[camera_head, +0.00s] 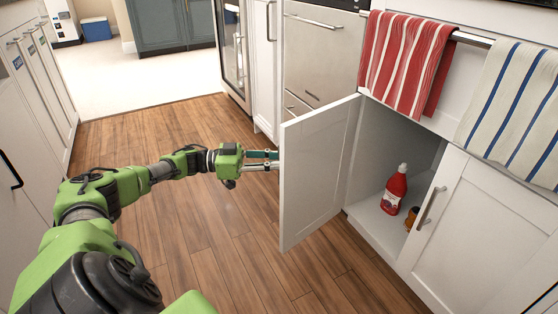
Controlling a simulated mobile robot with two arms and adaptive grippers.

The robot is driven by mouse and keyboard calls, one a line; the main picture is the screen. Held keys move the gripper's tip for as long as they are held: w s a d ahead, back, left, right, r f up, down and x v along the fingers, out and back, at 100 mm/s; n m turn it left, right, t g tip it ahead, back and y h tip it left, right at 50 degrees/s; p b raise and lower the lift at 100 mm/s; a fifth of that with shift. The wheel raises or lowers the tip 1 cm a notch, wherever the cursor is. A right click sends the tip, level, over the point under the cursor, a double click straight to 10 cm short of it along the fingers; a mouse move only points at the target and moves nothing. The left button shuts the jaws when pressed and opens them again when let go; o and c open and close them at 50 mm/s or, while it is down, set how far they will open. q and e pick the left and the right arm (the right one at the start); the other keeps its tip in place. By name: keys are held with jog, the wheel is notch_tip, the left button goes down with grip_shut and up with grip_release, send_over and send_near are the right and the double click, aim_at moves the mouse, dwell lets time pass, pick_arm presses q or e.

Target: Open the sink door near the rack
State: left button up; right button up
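The white sink cabinet door (318,172) stands swung out wide to the left of its opening, with its inner face toward me. My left gripper (268,160) is at the door's outer left edge. Two fingers show with a narrow gap between them, but their tips pass behind the door. The door's handle is hidden, so I cannot tell whether the fingers hold it. Inside the open cabinet (372,222) stands a red bottle (395,189) with a pale cap, and a small brown-orange item (411,218) sits beside it. My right gripper is not in view.
The neighbouring cabinet door (470,220) with a metal handle is closed. A red striped towel (405,62) and a blue striped towel (512,110) hang on a rack above. A dishwasher front (322,55) stands behind the open door. The wooden floor (215,225) is clear.

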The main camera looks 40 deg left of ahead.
pick_arm(q)
jog(key=v, duration=1.2)
dwell(0.3)
